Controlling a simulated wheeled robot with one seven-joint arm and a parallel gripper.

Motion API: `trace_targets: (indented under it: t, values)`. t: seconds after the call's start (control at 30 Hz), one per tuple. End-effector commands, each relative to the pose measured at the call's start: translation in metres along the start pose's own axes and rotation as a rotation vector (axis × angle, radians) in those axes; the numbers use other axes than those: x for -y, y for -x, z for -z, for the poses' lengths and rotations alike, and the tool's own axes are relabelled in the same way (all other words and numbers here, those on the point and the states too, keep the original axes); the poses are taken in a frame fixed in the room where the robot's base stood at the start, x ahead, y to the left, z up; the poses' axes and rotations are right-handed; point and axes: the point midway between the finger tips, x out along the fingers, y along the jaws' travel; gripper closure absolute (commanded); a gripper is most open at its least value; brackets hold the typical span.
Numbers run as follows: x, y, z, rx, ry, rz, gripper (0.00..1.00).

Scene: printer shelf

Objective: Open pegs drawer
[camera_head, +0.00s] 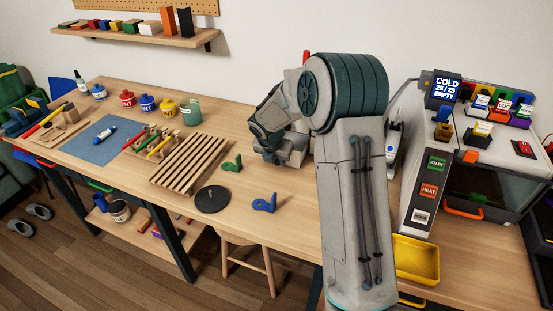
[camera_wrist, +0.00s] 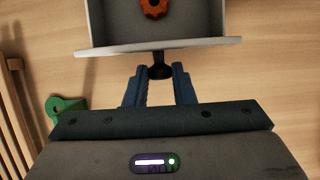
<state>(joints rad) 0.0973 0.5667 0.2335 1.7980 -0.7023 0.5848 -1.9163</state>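In the wrist view a light grey drawer (camera_wrist: 120,46) stands pulled out over the wood bench, with its front panel towards me. An orange, gear-like piece (camera_wrist: 154,8) lies inside it. A dark knob (camera_wrist: 160,71) sticks out from the middle of the front. My gripper (camera_wrist: 160,76) has its two blue fingers on either side of this knob, close against it. No label shows on the drawer, so I cannot tell whether it is the pegs drawer. In the head view my arm hides the drawer and the fingertips.
A green bracket (camera_wrist: 62,111) and a slatted wood rack lie left of my gripper; the rack (camera_head: 183,165) also shows in the head view. A black disc (camera_head: 212,199) and a blue bracket (camera_head: 264,203) lie nearer the front edge. A yellow tray (camera_head: 416,260) and a machine stand at right.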

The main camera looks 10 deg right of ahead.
Motion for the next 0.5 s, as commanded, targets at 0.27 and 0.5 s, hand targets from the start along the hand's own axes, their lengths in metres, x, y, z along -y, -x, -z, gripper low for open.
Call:
trace_targets:
  t: [0.27,0.5]
  values:
    - [-0.001,0.012,0.029,0.001,0.004,-0.001,1.00]
    - [-0.001,0.017,0.039,0.001,0.002,-0.002,1.00]
